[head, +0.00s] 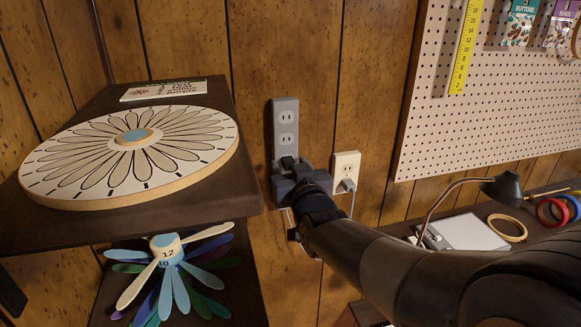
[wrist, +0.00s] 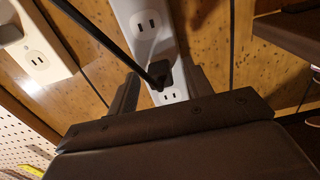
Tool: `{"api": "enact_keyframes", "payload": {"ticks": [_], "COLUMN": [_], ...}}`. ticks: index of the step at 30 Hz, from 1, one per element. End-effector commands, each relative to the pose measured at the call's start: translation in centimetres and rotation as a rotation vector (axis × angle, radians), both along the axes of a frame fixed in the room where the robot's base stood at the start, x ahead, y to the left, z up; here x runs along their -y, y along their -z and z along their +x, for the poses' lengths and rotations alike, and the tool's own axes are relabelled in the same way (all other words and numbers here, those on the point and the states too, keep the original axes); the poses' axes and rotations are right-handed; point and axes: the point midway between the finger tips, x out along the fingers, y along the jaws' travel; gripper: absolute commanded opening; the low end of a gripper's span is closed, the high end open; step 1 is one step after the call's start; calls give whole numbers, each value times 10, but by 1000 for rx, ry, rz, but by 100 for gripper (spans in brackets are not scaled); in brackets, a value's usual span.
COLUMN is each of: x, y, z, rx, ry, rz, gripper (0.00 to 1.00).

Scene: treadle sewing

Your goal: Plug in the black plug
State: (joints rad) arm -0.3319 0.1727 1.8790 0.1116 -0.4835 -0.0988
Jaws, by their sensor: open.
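The black plug (wrist: 160,72) shows in the wrist view against the face of the grey power strip (wrist: 134,8), with its black cord running up and to the left. I cannot tell whether its prongs are in a socket. My gripper (wrist: 162,82) is open, with one finger on each side of the plug and gaps between. In the head view my gripper (head: 289,172) is at the lower part of the wall-mounted strip (head: 286,128) and hides that part. Two of the strip's sockets show empty above it.
A cream wall outlet (head: 346,172) with a pale plug (head: 348,185) in it is just right of my gripper. A dark shelf (head: 245,185) with a round petal-patterned board (head: 90,160) is at the left. A pegboard (head: 500,110) and a lamp (head: 505,188) are at the right.

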Motion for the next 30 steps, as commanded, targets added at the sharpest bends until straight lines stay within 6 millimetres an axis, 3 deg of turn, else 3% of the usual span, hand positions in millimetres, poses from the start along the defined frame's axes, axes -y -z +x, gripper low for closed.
{"api": "enact_keyframes", "payload": {"ticks": [18, 30], "x": [24, 29], "y": [0, 0], "z": [-86, -100], "rx": [2, 0], "ry": [-1, -1], "rz": [2, 0], "gripper": [48, 48]}}
